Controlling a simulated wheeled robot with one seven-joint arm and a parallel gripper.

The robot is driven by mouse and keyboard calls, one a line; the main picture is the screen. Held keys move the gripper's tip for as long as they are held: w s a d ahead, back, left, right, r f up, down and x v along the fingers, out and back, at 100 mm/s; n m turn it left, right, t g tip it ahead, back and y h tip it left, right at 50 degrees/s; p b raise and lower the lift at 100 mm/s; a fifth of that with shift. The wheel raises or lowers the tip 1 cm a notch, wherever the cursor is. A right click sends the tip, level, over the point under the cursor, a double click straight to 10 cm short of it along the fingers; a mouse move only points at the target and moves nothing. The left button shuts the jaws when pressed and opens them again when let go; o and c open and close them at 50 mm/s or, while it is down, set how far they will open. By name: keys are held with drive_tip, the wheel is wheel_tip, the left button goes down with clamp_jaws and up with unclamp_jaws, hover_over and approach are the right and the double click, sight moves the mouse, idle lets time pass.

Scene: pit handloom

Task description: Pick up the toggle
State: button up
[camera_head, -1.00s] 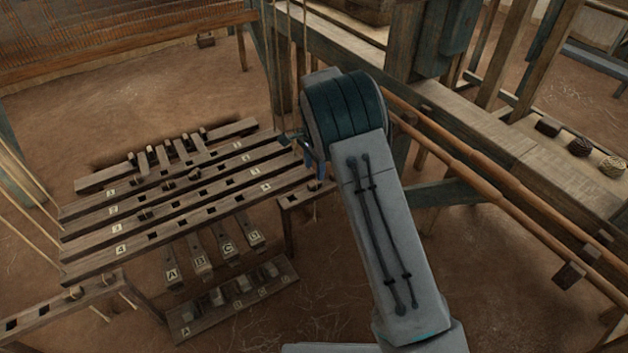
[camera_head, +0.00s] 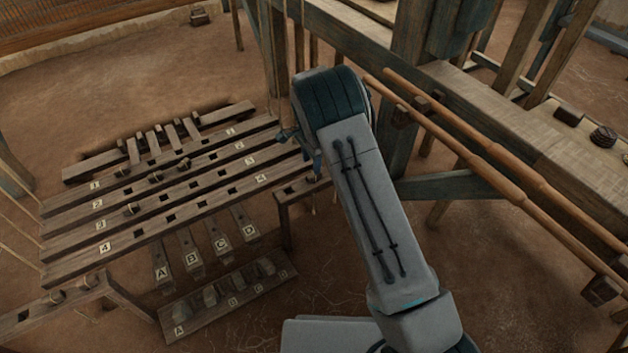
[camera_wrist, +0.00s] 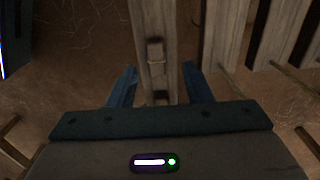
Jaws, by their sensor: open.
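A small wooden toggle (camera_wrist: 156,50) with a pale band around it sits on a narrow wooden beam (camera_wrist: 155,15) in the wrist view. A dark slot shows in the beam just below it. My gripper (camera_wrist: 159,70) is open, with one blue finger on each side of the beam; the toggle is in line with the gap, just beyond the fingertips. Nothing is held. In the head view my gripper (camera_head: 301,150) is over the right end of the numbered bars, partly hidden by my arm. I cannot make out this toggle there.
Slotted numbered bars (camera_head: 150,215) with several pegs lie left of my arm. Lettered pedals (camera_head: 190,255) and a lettered block rack (camera_head: 225,295) lie below them. Long round poles (camera_head: 490,165) and a heavy loom beam (camera_head: 490,110) run along the right. Bare floor lies in front.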

sight(314, 180)
drive_tip(key=f+b, duration=0.2)
drive_tip(key=f, duration=0.1)
drive_tip(key=f+b, duration=0.1)
drive_tip(key=f, duration=0.1)
drive_tip(key=shift+d+f, duration=0.1)
drive_tip(key=shift+d, duration=0.25)
clamp_jaws()
